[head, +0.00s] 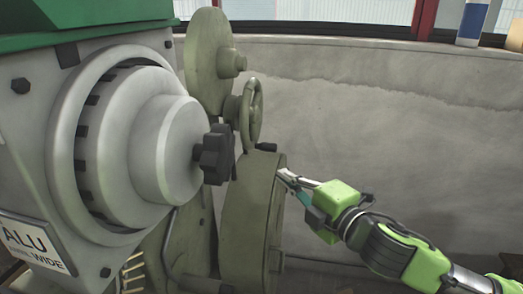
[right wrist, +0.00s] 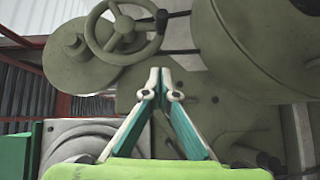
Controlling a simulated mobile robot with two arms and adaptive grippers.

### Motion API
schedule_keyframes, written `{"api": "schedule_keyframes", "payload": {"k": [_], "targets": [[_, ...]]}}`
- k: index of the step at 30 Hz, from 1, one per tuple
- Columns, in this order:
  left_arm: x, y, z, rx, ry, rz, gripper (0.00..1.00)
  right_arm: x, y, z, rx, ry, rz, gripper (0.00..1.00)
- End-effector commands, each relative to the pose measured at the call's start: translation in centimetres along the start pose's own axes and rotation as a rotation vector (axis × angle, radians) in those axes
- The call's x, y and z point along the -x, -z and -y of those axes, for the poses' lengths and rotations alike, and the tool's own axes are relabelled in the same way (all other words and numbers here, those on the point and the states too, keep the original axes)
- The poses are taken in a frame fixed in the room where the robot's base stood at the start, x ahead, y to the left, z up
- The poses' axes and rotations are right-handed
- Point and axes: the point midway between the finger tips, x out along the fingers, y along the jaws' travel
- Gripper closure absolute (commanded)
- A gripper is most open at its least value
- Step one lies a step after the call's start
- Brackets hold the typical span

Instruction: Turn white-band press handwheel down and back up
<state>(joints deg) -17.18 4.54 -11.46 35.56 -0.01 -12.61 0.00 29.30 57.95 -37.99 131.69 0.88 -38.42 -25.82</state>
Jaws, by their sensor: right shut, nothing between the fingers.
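A small olive-green handwheel (head: 255,107) sits on the side of an olive-green machine, with a dark handle (head: 267,147) at its lower rim. In the right wrist view the spoked handwheel (right wrist: 93,30) shows at the top, its dark handle (right wrist: 162,19) at the right of the rim. My right gripper (head: 284,174) is below and right of the handwheel in the head view, near a thick round drum (head: 248,220). It also shows in the right wrist view (right wrist: 160,78), fingertips together and empty, apart from the wheel. No white band is visible. My left gripper is out of view.
A large grey machine with a stepped round hub (head: 150,130), a black star knob (head: 214,155) and an "ALU" sign (head: 36,242) fills the left. A grey wall (head: 400,120) stands behind. Open room lies right of the drum, around my right arm.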

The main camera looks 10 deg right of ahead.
Motion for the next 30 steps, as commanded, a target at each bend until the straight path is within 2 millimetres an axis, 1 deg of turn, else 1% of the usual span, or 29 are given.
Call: {"api": "schedule_keyframes", "payload": {"k": [5,18,21,24,30], "targets": [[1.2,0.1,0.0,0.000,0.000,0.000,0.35,-2.2,0.1,-0.4,-0.004,-0.003,-0.001,1.00],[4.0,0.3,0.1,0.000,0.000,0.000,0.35,-10.2,0.2,-0.4,-0.004,-0.002,-0.002,1.00],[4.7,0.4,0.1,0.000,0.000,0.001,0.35,-11.0,-1.2,-0.3,-0.003,0.001,0.002,1.00],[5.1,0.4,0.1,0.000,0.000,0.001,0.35,-11.7,-2.0,-0.2,-0.003,0.000,0.001,1.00],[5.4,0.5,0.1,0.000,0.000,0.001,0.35,-12.5,-2.7,-0.1,-0.003,-0.001,-0.001,1.00]]}}
